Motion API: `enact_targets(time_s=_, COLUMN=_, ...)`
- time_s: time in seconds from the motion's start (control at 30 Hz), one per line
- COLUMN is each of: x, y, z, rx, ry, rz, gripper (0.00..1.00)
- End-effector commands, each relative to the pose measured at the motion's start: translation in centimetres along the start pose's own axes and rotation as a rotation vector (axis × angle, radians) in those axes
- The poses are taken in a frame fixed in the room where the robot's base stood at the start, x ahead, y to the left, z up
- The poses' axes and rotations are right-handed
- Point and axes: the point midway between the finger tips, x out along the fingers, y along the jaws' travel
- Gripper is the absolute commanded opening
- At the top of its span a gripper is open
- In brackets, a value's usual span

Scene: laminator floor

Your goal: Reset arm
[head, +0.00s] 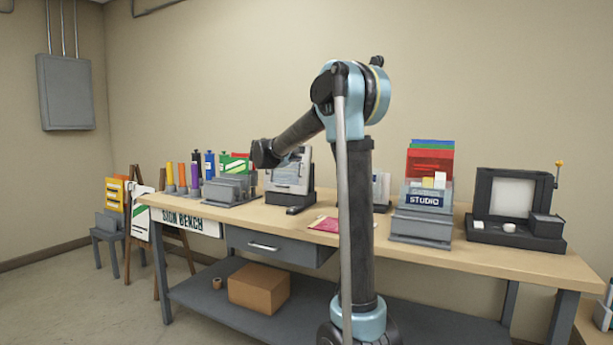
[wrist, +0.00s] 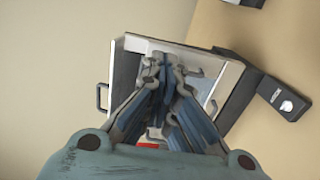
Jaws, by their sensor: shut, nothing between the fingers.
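My arm rises in the middle of the head view, bends at a raised elbow joint and reaches left and down over the bench. Its dark end shows in front of the bench's back left part. My gripper (wrist: 168,75) shows in the wrist view with its fingers together, shut and empty. Beyond the fingertips is a light-faced machine with a dark frame (wrist: 232,100), partly hidden by the fingers. In the head view a grey and white machine (head: 291,178) stands by the arm's end. I cannot tell the gap between fingers and machine.
The wooden bench (head: 480,258) holds a grey rack (head: 230,190), a red packet (head: 326,224), a sign stand (head: 421,226) and a dark machine with a pale panel (head: 512,196). A cardboard box (head: 259,288) sits on the lower shelf. Floor at left front is clear.

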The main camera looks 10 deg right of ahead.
Motion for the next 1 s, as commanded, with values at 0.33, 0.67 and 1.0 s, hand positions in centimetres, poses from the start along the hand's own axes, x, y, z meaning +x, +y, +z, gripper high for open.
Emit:
enact_targets(time_s=0.33, x=0.0, y=0.0, z=0.0, rx=0.000, ry=0.000, rz=0.000, gripper=0.00)
enact_targets(time_s=0.67, x=-0.3, y=-0.3, z=1.1, rx=0.014, ry=-0.010, rz=-0.017, gripper=0.00)
enact_targets(time_s=1.0, x=-3.9, y=-5.6, z=12.4, rx=0.178, ry=-0.117, rz=-0.224, gripper=0.00)
